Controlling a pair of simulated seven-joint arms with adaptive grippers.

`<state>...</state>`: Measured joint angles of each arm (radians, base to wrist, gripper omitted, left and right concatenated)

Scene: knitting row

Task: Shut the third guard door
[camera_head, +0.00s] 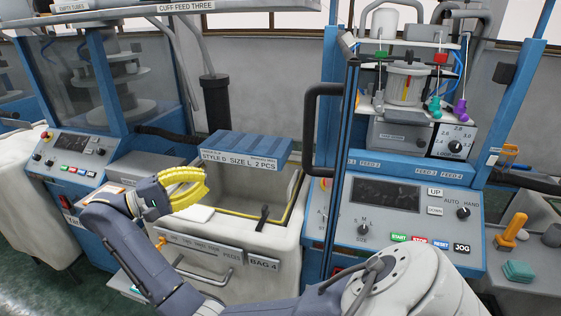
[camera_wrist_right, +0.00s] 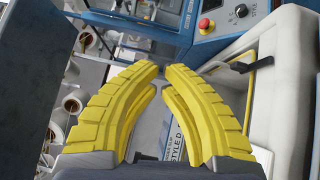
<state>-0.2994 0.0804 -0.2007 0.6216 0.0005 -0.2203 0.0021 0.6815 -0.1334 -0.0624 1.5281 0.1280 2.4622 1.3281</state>
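A guard door (camera_head: 344,160) of the right-hand machine appears as a narrow dark frame seen nearly edge-on. It stands open, swung out toward me, with a dark loop handle (camera_head: 314,130) on its left side. The knitting head (camera_head: 408,85) behind it is uncovered. My right gripper (camera_head: 201,187), with yellow fingers, is left of the door and apart from it, near the blue bin lid. In the right wrist view its fingertips (camera_wrist_right: 162,70) nearly meet with nothing between them. My left gripper is not in view.
A blue lid (camera_head: 245,150) marked STYLE D and a pale bin (camera_head: 235,240) stand between two machines. The left machine's clear guard (camera_head: 95,85) covers its head.

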